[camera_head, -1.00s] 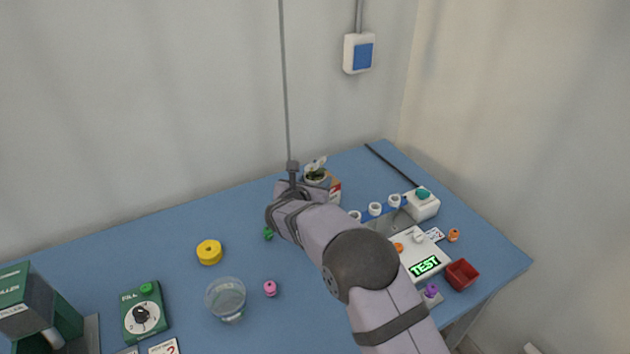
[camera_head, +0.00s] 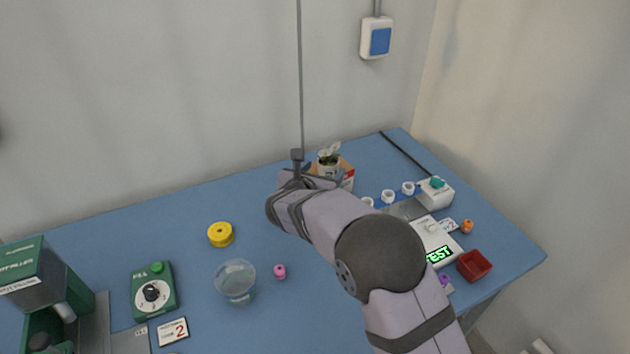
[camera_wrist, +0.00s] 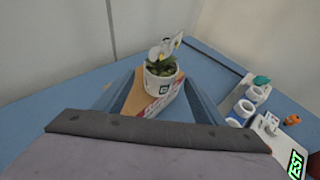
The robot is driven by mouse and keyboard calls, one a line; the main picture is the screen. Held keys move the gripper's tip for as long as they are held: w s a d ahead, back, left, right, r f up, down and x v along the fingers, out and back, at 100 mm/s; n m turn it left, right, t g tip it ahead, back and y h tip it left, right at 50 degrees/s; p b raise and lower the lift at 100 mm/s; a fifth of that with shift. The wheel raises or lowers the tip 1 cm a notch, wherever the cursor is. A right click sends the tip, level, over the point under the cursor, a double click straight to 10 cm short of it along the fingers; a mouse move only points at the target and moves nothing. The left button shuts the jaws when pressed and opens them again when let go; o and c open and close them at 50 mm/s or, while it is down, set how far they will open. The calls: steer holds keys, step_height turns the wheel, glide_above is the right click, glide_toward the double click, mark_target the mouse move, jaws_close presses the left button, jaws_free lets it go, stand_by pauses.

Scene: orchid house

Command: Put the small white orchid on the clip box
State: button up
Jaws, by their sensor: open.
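The small white orchid (camera_head: 329,163) has white flowers and dark leaves in a white pot with a small dark label. It stands upright on the clip box (camera_head: 347,178), a brown cardboard box with a red and white label, at the back of the blue table. In the wrist view, the orchid's pot (camera_wrist: 160,83) appears to rest on the box top (camera_wrist: 135,104). My gripper (camera_wrist: 160,90) is open, with one finger on each side of the pot and box. Some space shows beside the pot. My forearm hides part of the table.
White cups (camera_head: 388,196), a white device with a green TEST display (camera_head: 438,254) and a red tray (camera_head: 474,265) stand right of the box. A yellow ring (camera_head: 221,234), clear bowl (camera_head: 236,281) and green dial unit (camera_head: 153,292) lie left. The back-left table is clear.

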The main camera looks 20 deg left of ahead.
steer(key=b+v, duration=0.1)
steer(key=v, duration=0.6)
steer(key=shift+w, duration=0.1)
steer(key=s+d+f+m+g+h, duration=0.15)
steer(key=d+m, duration=0.35)
steer(key=d, duration=0.5)
steer(key=d+f+m+g+h, duration=0.3)
steer(key=d+m, duration=0.2)
steer(key=d, duration=0.5)
steer(key=s+d+f+m+g, duration=0.1)
steer(key=s+d+m+g, duration=0.1)
steer(key=s+d+m, duration=0.1)
steer(key=s+d+f+m+g, duration=0.1)
steer(key=s+d+m, duration=0.3)
steer(key=d, duration=0.2)
steer(key=s+d+f+m+g, duration=0.2)
steer(key=s+d+m, duration=0.2)
steer(key=d, duration=0.1)
steer(key=shift+f+g, duration=0.1)
steer(key=shift+g, duration=0.25)
steer(key=s+d+f+m+g+y, duration=0.1)
steer(key=s+m+y, duration=0.1)
steer(key=s+m, duration=0.5)
steer(key=s+d+f+m+g+y, duration=0.1)
steer(key=s+f+m+g+y, duration=0.1)
steer(key=s+m, duration=0.6)
steer(key=shift+d, duration=0.4)
